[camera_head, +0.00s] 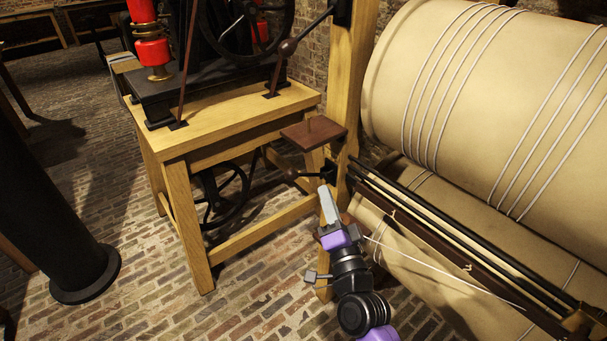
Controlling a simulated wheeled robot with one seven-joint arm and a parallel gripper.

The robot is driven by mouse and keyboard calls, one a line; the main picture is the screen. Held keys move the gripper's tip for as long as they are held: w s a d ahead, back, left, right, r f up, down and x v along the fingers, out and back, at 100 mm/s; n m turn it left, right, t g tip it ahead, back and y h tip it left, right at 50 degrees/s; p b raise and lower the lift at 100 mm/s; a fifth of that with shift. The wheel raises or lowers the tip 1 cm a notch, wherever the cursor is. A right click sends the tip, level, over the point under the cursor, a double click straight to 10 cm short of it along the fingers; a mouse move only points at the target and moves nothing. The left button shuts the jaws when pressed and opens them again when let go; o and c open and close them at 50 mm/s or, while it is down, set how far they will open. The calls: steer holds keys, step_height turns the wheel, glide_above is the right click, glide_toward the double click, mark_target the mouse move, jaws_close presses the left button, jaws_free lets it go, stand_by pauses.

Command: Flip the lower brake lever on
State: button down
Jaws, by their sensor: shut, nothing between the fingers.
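A short dark lever with a dark round knob (291,174) sticks out leftward, roughly level, from the wooden post below a small brown board; it looks like the lower brake lever. A similar upper lever with a brown ball knob (288,47) slants up to the right toward the same post. My gripper (323,190) points up and away, its pale fingers shut and empty. In the picture its tips are just below and right of the lower lever, near the lever's mount. I cannot tell whether they touch anything.
A large cream roller (470,95) wound with cord and dark rails (450,245) stand close on the right. A wooden machine table (215,130) stands left of my gripper. The brown board (313,132) sits above it. Brick floor (150,290) is clear at lower left, beside a black column (50,200).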

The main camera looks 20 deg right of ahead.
step_height(320, 180, up, 3)
glide_above(303, 176)
steer(key=s+d, duration=0.2)
steer(key=shift+s+a+f+p, duration=0.2)
steer(key=shift+a+f+p, duration=0.15)
steer(key=shift+a+f, duration=0.35)
steer(key=shift+s+a+f+p, duration=0.15)
steer(key=shift+a+f+p, duration=0.15)
steer(key=shift+a+f, duration=0.4)
steer(key=shift+a+r, duration=0.1)
steer(key=shift+r, duration=0.05)
steer(key=shift+b, duration=0.3)
